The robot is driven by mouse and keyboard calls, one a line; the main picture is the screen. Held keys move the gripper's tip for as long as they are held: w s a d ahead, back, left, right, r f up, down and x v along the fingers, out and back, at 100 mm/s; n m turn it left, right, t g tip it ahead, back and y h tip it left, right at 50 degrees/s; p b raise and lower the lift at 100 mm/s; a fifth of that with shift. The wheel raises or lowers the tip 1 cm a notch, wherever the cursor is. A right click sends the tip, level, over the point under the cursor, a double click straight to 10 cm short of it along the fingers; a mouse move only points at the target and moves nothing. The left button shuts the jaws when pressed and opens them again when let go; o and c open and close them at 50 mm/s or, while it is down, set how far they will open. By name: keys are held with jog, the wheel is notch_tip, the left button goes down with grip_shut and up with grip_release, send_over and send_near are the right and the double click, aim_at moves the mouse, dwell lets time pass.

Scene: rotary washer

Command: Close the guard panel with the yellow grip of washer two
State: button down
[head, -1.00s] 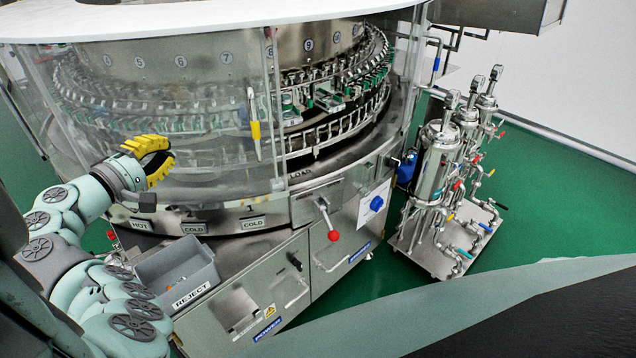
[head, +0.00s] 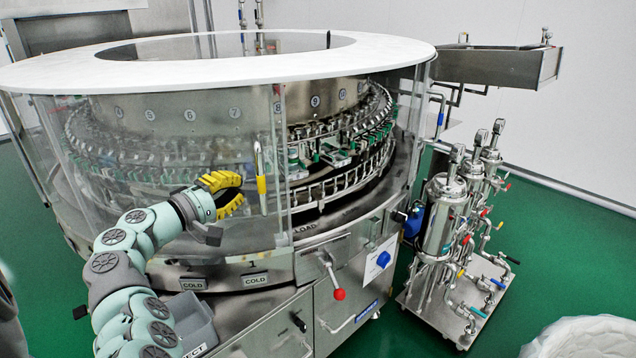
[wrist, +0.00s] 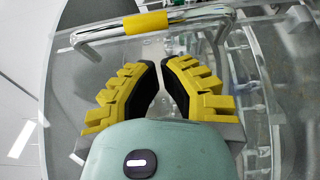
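The clear curved guard panel (head: 228,150) is on the front of the washer. Its vertical metal handle has a yellow grip (head: 262,185), near the panel's right edge. Right of that edge, the bottle carriers show through a gap without glass. My gripper (head: 242,191), with yellow ribbed fingers, is just left of the handle in the head view and looks apart from it. In the wrist view, the handle and yellow grip (wrist: 146,22) lie across the top, beyond the fingertips (wrist: 160,64). The fingers are empty, with a narrow gap between their tips.
A grey reject bin (head: 194,325) stands low in front, below my arm. A red-knobbed lever (head: 338,293) sticks out of the cabinet. A steel filter cart (head: 445,225) stands on the right, with green floor around it.

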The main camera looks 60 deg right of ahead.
jog(key=shift+s+d, duration=0.75)
jog(key=shift+s, duration=0.3)
